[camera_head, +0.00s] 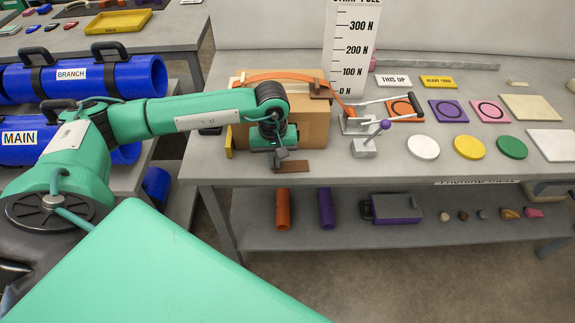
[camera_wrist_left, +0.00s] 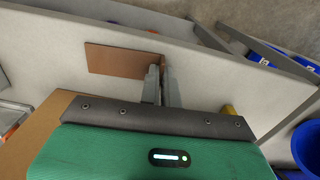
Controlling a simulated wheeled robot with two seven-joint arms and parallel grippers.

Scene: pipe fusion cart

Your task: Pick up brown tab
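The brown tab (camera_head: 294,166) is a flat, thin brown piece at the front edge of the grey table, before the cardboard box (camera_head: 312,124). It also shows in the left wrist view (camera_wrist_left: 113,60). My left gripper (camera_head: 280,155) points down over the tab's left end in the head view. In the left wrist view its two fingers (camera_wrist_left: 162,72) are close together, with a thin brown part between their tips, so they look shut on the tab's end. The fingers hide part of that end. The tab looks low at the tabletop; any lift cannot be made out. My right gripper is not in view.
An orange strap (camera_head: 285,77) arches over the box beside a force scale (camera_head: 354,50). A lever clamp (camera_head: 366,144) stands to the right, then coloured discs and square plates. Blue pipes (camera_head: 133,78) lie on the left cart. A lower shelf (camera_head: 350,230) holds tubes.

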